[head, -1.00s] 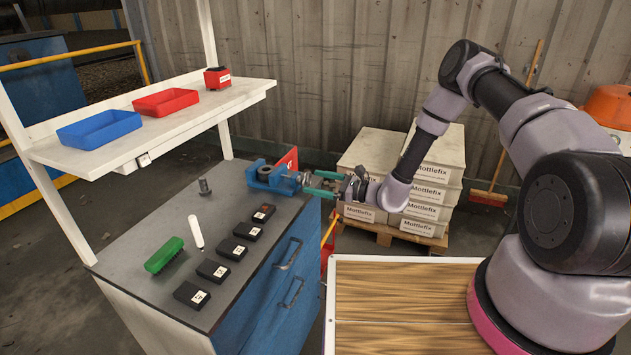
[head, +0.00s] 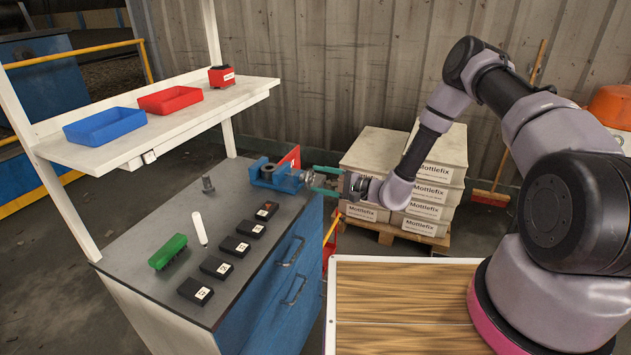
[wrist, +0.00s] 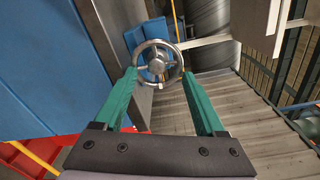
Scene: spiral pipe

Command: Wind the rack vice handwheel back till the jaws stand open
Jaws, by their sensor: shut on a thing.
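The blue rack vice (head: 272,175) sits at the far right corner of the grey bench top. Its silver spoked handwheel (head: 306,178) faces right, toward my arm. In the wrist view the handwheel (wrist: 148,48) stands upright ahead of me, with blue vice parts (wrist: 134,36) behind it. My gripper (wrist: 159,74) has green fingers on either side of the wheel, shut on its rim; it also shows in the head view (head: 313,181). How far the vice jaws stand apart is too small to tell.
A shelf (head: 200,110) overhangs the left side. Stacked boxes (head: 372,160) stand behind my wrist.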

